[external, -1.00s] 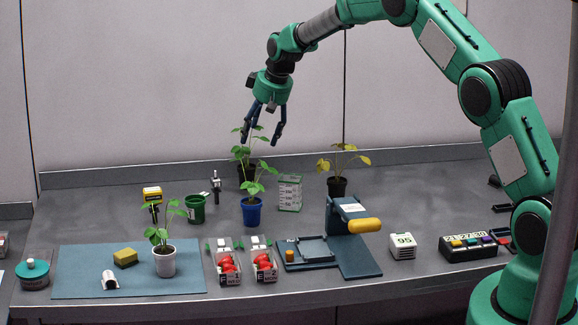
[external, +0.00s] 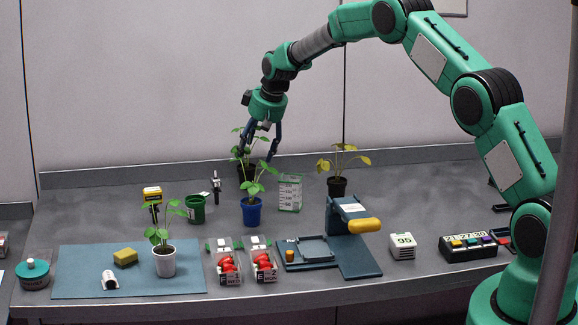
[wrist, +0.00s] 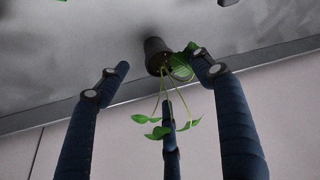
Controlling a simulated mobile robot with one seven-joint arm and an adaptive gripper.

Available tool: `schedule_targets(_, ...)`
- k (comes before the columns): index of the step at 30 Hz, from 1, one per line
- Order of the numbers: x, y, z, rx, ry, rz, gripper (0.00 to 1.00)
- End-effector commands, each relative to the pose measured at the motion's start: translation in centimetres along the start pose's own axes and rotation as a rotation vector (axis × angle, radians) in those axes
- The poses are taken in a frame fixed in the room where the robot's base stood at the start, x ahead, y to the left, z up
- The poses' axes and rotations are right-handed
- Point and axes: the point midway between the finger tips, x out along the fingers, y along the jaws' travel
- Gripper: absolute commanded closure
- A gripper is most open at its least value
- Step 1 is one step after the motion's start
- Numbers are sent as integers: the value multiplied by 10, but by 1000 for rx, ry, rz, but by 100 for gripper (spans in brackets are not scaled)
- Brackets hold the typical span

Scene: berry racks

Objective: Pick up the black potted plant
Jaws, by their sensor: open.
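A black pot with a green plant (external: 247,173) stands upright at the back of the table, partly hidden behind the blue pot's leaves. A second black pot (external: 337,187), with a yellowish plant, stands to its right. My gripper (external: 257,154) points down above the green-leaved black pot, its blue fingers spread around the foliage. In the wrist view, that black pot (wrist: 156,52) is ahead of the fingertips, and its stems and leaves hang between the open fingers (wrist: 165,82). The fingers appear clear of the pot. Contact with the leaves cannot be told.
A blue potted plant (external: 251,212) stands close in front. A green-and-white box (external: 290,194) is right, and a green cup (external: 195,209) is left. A white potted plant (external: 164,262) stands on a blue mat (external: 80,283). The back ledge (external: 110,174) runs close behind.

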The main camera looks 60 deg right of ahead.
Motion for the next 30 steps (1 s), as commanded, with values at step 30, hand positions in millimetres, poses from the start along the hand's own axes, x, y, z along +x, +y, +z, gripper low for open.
schedule_targets(30,52,0,2,0,-1,0,34)
